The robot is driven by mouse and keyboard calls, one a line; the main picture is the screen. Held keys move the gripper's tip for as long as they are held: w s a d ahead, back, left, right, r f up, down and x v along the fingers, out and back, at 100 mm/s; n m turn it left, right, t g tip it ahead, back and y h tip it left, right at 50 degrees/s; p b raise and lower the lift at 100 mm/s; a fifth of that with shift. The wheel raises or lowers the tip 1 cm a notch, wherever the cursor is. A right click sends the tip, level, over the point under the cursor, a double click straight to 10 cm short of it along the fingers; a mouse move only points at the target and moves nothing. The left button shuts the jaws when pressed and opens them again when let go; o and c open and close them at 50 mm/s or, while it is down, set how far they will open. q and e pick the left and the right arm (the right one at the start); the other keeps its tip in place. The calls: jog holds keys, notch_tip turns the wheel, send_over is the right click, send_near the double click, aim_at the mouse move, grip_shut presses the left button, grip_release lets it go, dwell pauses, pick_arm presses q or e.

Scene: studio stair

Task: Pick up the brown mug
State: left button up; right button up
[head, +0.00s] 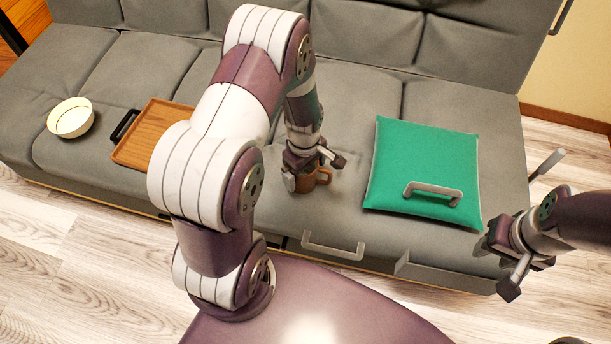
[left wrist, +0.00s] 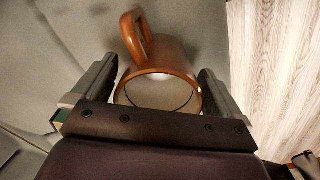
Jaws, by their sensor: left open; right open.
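The brown mug (head: 307,182) stands on the grey sofa seat, in the middle of the head view. Its upper part is hidden by my left gripper (head: 316,163), which is right above it. In the left wrist view the mug (left wrist: 158,62) shows its round rim and pale inside, with its handle pointing up in the picture. The left gripper (left wrist: 160,90) is open, with one finger on each side of the mug. I cannot tell whether the fingers touch it. My right gripper (head: 500,270) is open and empty in front of the sofa at the right.
The grey sofa (head: 350,100) fills the background. A wooden tray (head: 145,140) with a dark handle and a cream bowl (head: 70,117) are on the seat at left. A green cushion (head: 420,165) lies right of the mug, with a grey handle-shaped piece (head: 433,190) over it.

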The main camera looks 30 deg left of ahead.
pick_arm(q)
jog(key=shift+r, duration=0.1)
jog(key=c, duration=1.1)
jog(key=shift+r, duration=0.1)
